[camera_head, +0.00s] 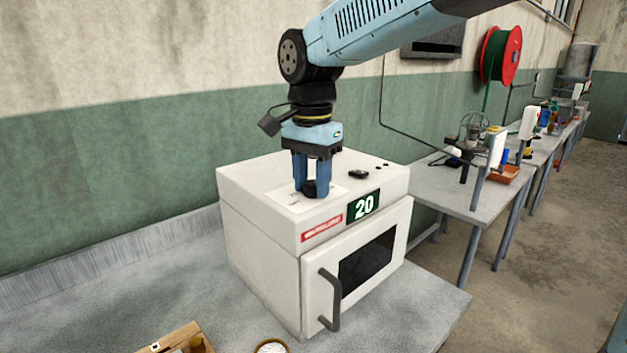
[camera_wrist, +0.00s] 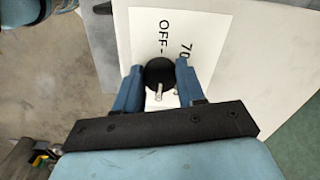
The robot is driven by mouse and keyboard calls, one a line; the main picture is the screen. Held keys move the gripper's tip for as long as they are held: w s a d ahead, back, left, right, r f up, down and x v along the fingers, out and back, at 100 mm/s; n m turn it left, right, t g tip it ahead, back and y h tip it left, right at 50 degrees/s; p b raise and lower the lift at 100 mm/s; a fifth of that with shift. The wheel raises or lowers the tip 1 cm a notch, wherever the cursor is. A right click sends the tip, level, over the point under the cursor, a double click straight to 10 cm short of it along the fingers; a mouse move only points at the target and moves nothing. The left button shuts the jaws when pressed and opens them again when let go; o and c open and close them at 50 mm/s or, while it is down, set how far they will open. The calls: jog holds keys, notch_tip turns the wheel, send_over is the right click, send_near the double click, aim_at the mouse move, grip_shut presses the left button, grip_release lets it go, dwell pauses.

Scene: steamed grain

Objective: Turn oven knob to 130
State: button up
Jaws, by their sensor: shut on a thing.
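The white oven (camera_head: 262,222) stands on the grey table, its door with a dark window and handle closed. Its green display (camera_head: 363,206) reads 20. The round black knob (camera_wrist: 160,75) sits on a white dial sheet (camera_wrist: 205,30) on the oven top; it also shows in the head view (camera_head: 309,188). The sheet shows "OFF" and "70" beyond the knob; other marks are hidden. A light pointer on the knob shows between the fingers in the wrist view. My gripper (camera_head: 312,190) points down from above, its two blue fingers shut on the knob, one on each side.
A small black part (camera_head: 358,174) lies on the oven top, right of my gripper. A wooden box (camera_head: 180,340) and a bowl of white grain (camera_head: 271,346) are at the table's front. A second table (camera_head: 455,190) with lab equipment stands to the right.

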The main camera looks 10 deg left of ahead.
aim_at(312, 183)
jog(key=o, duration=1.1)
jog(key=shift+c, duration=0.2)
notch_tip(312, 183, up, 14)
jog(key=shift+f, duration=0.15)
jog(key=s+d+f+n+t, duration=0.1)
jog(key=s+d+f+t, duration=0.15)
jog(key=d, duration=0.75)
jog(key=s+d+f+n+t, duration=0.15)
jog(key=d+f, duration=0.25)
jog(key=d, duration=0.5)
jog(key=s+d+f+n, duration=0.1)
jog(key=s+d+f, duration=0.2)
jog(key=d, duration=0.3)
jog(key=s+d+f+n+t, duration=0.1)
jog(key=s+d+f, duration=0.2)
jog(key=d+f, duration=0.3)
jog(key=shift+s+d+n+t, duration=0.15)
jog(key=shift+s+n+t, duration=0.1)
jog(key=shift+n+t, duration=0.1)
